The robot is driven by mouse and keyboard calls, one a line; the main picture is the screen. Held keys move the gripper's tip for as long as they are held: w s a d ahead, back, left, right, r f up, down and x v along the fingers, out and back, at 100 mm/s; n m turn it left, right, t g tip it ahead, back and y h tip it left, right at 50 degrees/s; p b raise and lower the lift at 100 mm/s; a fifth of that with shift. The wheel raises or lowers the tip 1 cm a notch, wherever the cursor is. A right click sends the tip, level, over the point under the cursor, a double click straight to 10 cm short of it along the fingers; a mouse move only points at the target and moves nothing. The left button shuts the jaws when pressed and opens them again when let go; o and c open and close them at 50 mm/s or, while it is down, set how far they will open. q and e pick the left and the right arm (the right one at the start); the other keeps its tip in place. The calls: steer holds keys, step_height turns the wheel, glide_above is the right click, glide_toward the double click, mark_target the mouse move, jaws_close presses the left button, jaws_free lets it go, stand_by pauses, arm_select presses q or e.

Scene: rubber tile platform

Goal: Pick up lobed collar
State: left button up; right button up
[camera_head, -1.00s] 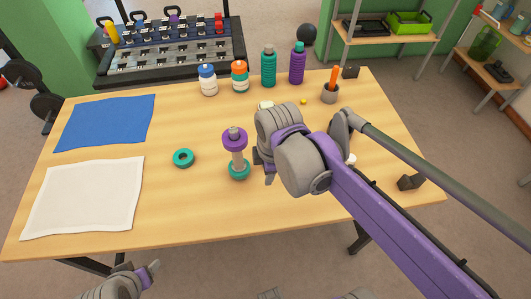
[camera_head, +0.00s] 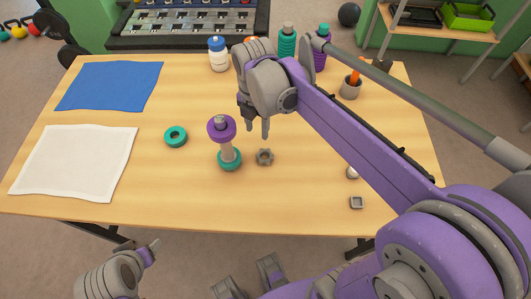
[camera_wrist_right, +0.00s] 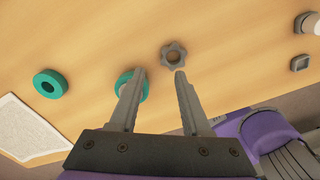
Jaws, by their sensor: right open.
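The lobed collar (camera_head: 264,157) is a small grey ring with rounded lobes. It lies flat on the table just right of the upright dumbbell's teal base. It also shows in the right wrist view (camera_wrist_right: 174,54), just beyond the fingertips. My right gripper (camera_head: 257,122) is open and empty, with fingers pointing down, above and slightly behind the collar in the head view. The right wrist view shows its two parted fingers (camera_wrist_right: 160,74), with the collar near the right one. My left gripper (camera_head: 153,246) is low at the left, off the table's front edge; its opening is unclear.
The dumbbell (camera_head: 228,143), with a purple disc on top, stands close beside the collar. A teal ring (camera_head: 176,136), a blue cloth (camera_head: 110,86) and a white cloth (camera_head: 74,162) lie left. A small square grey piece (camera_head: 357,202) lies right. Bottles and a cup stand behind.

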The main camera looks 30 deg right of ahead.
mark_target(259, 152)
step_height(259, 152, down, 4)
steer(key=shift+a, duration=0.15)
steer(key=f, duration=0.3)
steer(key=s+f, duration=0.1)
steer(key=f, duration=0.1)
steer(key=shift+f+b, duration=0.35)
steer(key=shift+b, duration=0.05)
jaws_close()
stand_by(1.0)
